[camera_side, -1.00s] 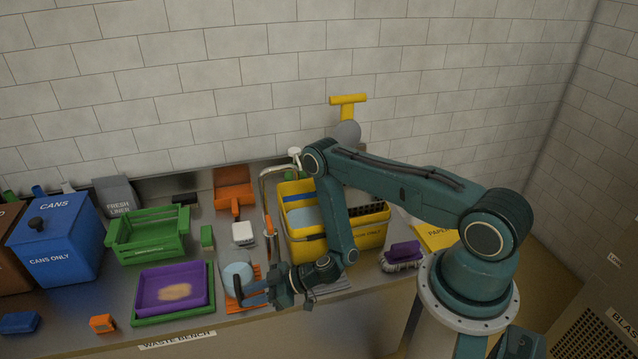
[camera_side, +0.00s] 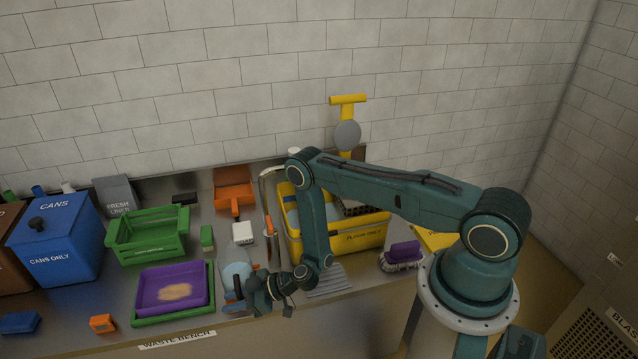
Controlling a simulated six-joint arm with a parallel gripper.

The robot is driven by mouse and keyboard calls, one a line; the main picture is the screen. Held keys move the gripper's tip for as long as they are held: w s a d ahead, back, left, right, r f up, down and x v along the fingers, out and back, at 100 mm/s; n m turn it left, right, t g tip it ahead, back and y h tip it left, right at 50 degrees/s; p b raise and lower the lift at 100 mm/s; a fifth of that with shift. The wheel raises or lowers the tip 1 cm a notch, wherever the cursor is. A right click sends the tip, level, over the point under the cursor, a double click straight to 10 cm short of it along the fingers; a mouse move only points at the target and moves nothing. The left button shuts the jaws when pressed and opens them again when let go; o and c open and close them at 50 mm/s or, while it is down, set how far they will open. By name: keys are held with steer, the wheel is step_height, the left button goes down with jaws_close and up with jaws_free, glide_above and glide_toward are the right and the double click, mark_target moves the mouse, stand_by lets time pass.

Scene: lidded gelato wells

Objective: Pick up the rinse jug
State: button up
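A pale blue round-topped vessel, which I take for the rinse jug (camera_side: 236,269), stands on the bench just right of the purple tray. My gripper (camera_side: 238,292) is low at its front right side, with the fingers reaching left across its lower front. The fingers and the wrist hide part of the vessel. I cannot tell whether the fingers touch it or how far apart they are.
A purple tray (camera_side: 150,294) lies on a green tray at the left. A yellow bin (camera_side: 355,240) stands behind my wrist. A green crate (camera_side: 148,240), blue cans bin (camera_side: 60,250), white block (camera_side: 242,233) and purple-topped brush (camera_side: 403,253) are around.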

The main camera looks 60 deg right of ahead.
steer(key=shift+c, duration=0.3)
jaws_close()
steer(key=shift+r, duration=0.15)
step_height(320, 180, up, 20)
stand_by(1.0)
stand_by(0.5)
